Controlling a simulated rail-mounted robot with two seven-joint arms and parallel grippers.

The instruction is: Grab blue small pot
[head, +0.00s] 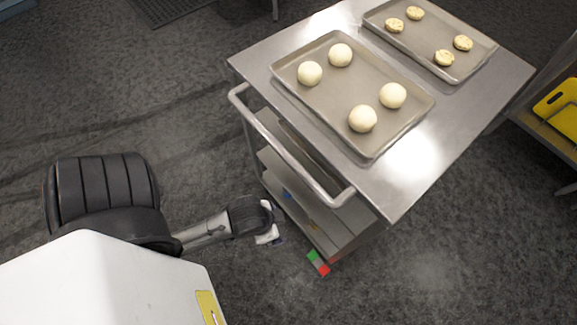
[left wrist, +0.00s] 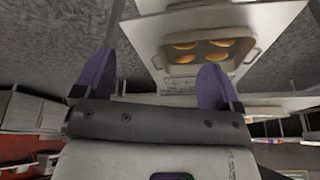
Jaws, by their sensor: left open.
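A small blue thing (head: 288,193) shows on a lower shelf of the metal cart in the head view, partly hidden under the cart's handle; I cannot tell whether it is the small pot. No blue pot can be made out in the left wrist view. My left gripper (head: 272,224) is beside the cart's lower left side, low near the shelves. In the left wrist view its two purple fingers (left wrist: 158,62) are spread wide with nothing between them. My right gripper is not in view.
The cart top (head: 428,150) bears a tray (head: 283,75) of several dough balls and a tray (head: 370,17) of several cookies. The cart's handle (head: 290,150) sticks out above my left gripper. The left wrist view shows a pan (left wrist: 160,62) of golden pieces. Floor at left is clear.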

